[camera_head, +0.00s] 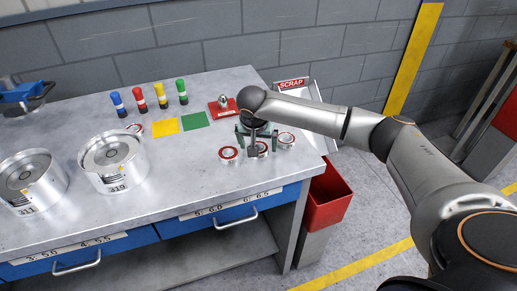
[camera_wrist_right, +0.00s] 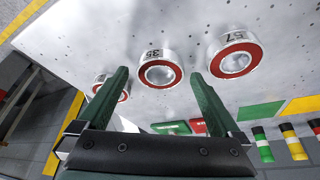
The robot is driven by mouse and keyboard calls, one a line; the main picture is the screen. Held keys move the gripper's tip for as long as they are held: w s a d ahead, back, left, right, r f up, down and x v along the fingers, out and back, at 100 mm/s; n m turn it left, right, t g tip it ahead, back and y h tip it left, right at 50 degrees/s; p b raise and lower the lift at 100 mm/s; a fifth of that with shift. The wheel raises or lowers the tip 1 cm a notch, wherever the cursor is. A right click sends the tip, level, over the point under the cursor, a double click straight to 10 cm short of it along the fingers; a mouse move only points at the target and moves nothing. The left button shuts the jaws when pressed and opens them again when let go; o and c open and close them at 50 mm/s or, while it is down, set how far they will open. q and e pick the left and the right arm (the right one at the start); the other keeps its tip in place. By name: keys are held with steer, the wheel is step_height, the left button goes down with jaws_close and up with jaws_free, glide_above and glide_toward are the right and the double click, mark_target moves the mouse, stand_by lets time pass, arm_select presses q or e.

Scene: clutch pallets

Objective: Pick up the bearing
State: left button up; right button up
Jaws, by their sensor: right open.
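Three bearings with red seals and silver rims lie on the metal bench in the head view: a left one (camera_head: 229,154), a middle one (camera_head: 262,149) and a right one (camera_head: 285,140). My right gripper (camera_head: 257,147) is over the middle bearing, open, its dark green fingers pointing down. In the right wrist view the bearing marked 35 (camera_wrist_right: 160,72) shows between the open fingertips, with nothing gripped. The bearing marked 57 (camera_wrist_right: 235,56) is to its right. Another bearing (camera_wrist_right: 124,96) is partly hidden by the left finger. My left gripper is out of view.
Another bearing (camera_head: 135,128) lies near the yellow mat (camera_head: 165,127) and green mat (camera_head: 196,120). Several coloured cylinders (camera_head: 161,95) stand behind. A red block (camera_head: 222,107) holds a metal part. Two metal housings (camera_head: 113,163) stand left. A red bin (camera_head: 326,197) is beyond the bench's right edge.

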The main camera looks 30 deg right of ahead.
steer(key=shift+w+f, duration=0.1)
steer(key=shift+f, duration=0.25)
steer(key=shift+c, duration=0.4)
steer(key=shift+r, duration=0.1)
steer(key=c, duration=1.4)
steer(key=shift+c, duration=0.2)
